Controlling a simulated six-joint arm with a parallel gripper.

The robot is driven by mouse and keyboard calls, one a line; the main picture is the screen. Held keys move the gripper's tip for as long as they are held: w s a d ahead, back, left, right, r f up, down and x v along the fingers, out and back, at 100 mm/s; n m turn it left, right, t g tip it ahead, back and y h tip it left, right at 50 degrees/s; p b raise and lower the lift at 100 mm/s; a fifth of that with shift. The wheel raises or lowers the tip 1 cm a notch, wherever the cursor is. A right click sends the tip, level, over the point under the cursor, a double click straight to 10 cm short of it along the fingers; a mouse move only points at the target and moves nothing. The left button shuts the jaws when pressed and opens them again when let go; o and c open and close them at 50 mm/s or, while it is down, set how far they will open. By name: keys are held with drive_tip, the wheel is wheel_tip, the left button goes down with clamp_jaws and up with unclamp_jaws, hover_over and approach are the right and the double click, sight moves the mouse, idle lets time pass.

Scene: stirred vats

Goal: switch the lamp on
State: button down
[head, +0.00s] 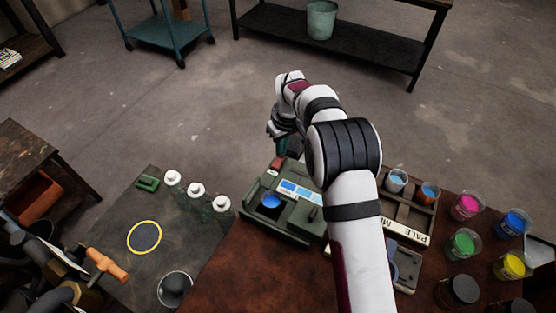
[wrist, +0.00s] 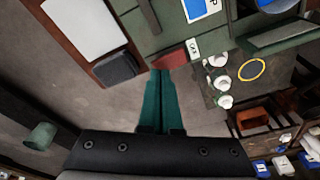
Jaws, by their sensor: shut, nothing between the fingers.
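A green bench device (head: 305,228) stands at the centre of the bench in the head view, with a blue display panel and a round opening holding blue. A small red part (head: 277,162), perhaps a switch, sits at its back left corner. It also shows in the wrist view (wrist: 170,58), beside a small white label (wrist: 192,47) too small to read surely. My gripper (head: 280,148) has teal fingers, shut and empty, pointing down. In the wrist view the fingertips (wrist: 160,73) end right at the red part's edge; I cannot tell whether they touch. No lamp is clearly identifiable.
Left of the device stand three white-capped bottles (head: 196,190) and a dark mat (head: 118,240) with a yellow ring (head: 145,237). On the right are a compartment tray (head: 418,222) and several paint cups (head: 466,206). My arm hides part of the bench.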

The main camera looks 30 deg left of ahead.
drive_tip(key=shift+f, duration=0.5)
drive_tip(key=shift+r, duration=3.5)
